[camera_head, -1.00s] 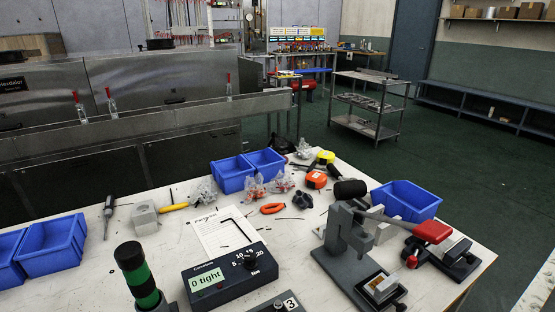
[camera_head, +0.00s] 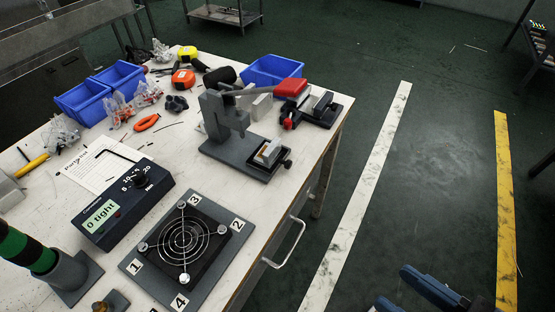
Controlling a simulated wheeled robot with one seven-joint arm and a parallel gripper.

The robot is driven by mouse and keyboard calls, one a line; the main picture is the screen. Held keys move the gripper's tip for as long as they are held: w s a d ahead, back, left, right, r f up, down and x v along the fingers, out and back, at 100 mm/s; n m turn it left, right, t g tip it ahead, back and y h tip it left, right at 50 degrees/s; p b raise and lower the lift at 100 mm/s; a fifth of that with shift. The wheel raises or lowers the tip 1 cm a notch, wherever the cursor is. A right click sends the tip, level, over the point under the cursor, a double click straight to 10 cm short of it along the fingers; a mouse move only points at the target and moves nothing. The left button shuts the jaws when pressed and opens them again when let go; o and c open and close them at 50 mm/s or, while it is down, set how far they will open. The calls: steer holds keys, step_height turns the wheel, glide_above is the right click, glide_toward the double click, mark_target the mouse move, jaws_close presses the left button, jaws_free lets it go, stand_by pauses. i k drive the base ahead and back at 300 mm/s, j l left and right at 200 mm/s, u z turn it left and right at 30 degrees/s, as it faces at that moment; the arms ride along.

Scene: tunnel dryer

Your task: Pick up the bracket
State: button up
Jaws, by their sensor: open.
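I cannot pick out the bracket for certain. A small pale metal piece with a tan part (camera_head: 269,151) sits in the dark fixture at the foot of the grey hand press (camera_head: 226,118); its exact shape is too small to tell. Light grey pieces also sit in the red-handled clamp fixture (camera_head: 318,106) behind it. My gripper (camera_head: 390,287) shows at the bottom right, partly cut off by the frame edge. Its blue and dark fingers are apart, over the floor to the right of the bench, away from the bench things.
The white workbench (camera_head: 150,172) carries a fan on a numbered plate (camera_head: 145,258), a black "0 tight" box (camera_head: 128,205), blue bins (camera_head: 270,70) and tools. A metal handle (camera_head: 287,247) sticks out from its edge. The green floor (camera_head: 440,160) to the right is open.

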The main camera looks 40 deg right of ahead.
mark_target(266, 155)
steer(key=l+u, duration=0.2)
steer(key=u, duration=0.15)
steer(key=l+u, duration=0.2)
steer(key=u, duration=0.2)
steer(key=l+u, duration=0.2)
steer(key=u, duration=0.15)
